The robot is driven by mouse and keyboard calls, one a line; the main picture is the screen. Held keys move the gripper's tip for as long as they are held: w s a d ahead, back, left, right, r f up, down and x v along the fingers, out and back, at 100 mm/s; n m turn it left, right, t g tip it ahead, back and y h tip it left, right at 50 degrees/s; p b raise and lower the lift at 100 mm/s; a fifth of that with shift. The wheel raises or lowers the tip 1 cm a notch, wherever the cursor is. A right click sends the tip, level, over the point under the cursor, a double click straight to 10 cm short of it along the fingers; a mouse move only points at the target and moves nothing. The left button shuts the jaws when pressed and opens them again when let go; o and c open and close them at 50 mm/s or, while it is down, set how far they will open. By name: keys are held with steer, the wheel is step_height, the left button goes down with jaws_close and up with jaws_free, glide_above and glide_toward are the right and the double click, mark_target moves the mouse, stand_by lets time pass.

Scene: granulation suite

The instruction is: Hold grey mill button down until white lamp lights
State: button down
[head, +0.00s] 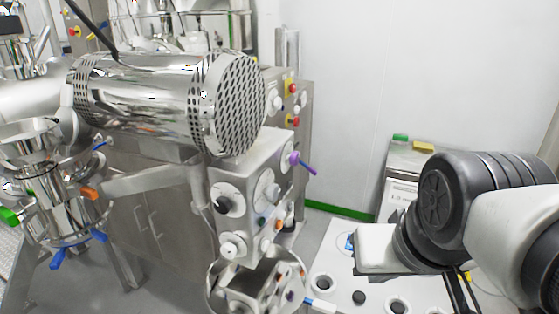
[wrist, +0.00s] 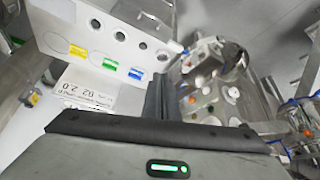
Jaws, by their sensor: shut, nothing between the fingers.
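In the wrist view my gripper (wrist: 158,92) is shut and empty, its dark fingers together near the right end of a white panel box (wrist: 65,40). The box carries a row of dark round fittings (wrist: 120,36) and yellow, green and blue patches. I cannot tell whether the fingers touch it. In the head view my wrist hides part of a white panel (head: 335,262) with dark round fittings (head: 325,283) at the lower right; the fingertips are not clear there. I cannot pick out the grey mill button or the white lamp with certainty in either view.
A steel machine with a perforated drum end (head: 230,100) stands left of centre. Below it, a control block (head: 240,195) carries knobs and a purple lever (head: 303,163). A grey cabinet (head: 405,160) stands behind my arm.

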mark_target(291, 207)
steer(key=w+d+f+m+t+h+b, duration=0.1)
steer(key=w+d+f+m+t+b, duration=0.15)
steer(key=w, duration=0.75)
steer(key=w+d+f+m+t+h+b, duration=0.1)
steer(key=w+d+f+m+t+b, duration=0.2)
steer(key=w, duration=0.7)
steer(key=w+a+f+m+t+y+b, duration=0.1)
steer(key=w+a+f+t+y+b, duration=0.2)
steer(key=w+f, duration=0.7)
steer(key=w+a+y+b, duration=0.1)
steer(key=a+y+b, duration=0.1)
steer(key=y+b, duration=0.2)
steer(key=shift+f+y, duration=0.4)
steer(key=shift+y, duration=0.2)
steer(key=shift+w+a, duration=0.15)
steer(key=shift+a, duration=0.05)
steer(key=w+a+b, duration=0.3)
steer(key=a, duration=0.5)
steer(key=shift+w, duration=0.15)
